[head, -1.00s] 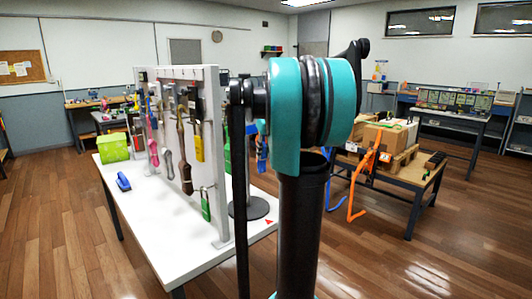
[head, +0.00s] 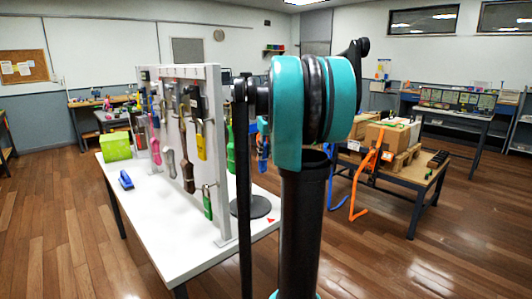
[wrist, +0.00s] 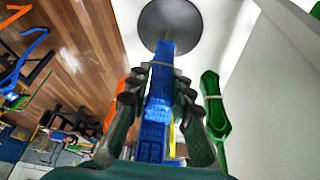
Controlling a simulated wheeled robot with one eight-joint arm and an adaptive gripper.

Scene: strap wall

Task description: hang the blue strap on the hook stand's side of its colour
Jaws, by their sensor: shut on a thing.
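My gripper (wrist: 157,90) is shut on the blue strap (wrist: 158,110) in the wrist view. The strap runs lengthwise between the fingers, its far end near the round dark base of the hook stand (wrist: 168,14). In the head view the stand's base (head: 262,207) shows on the white table, behind my arm. A bit of blue (head: 262,146), likely the strap, shows beside my arm there, and my gripper is hidden. The stand's hooks and colour markings cannot be made out. A green strap (wrist: 214,110) hangs right of the fingers in the wrist view.
A white panel (head: 212,140) with several hanging straps and tools stands on the white table (head: 160,220). A wooden table (head: 415,175) with cartons and dangling orange and blue straps is at right.

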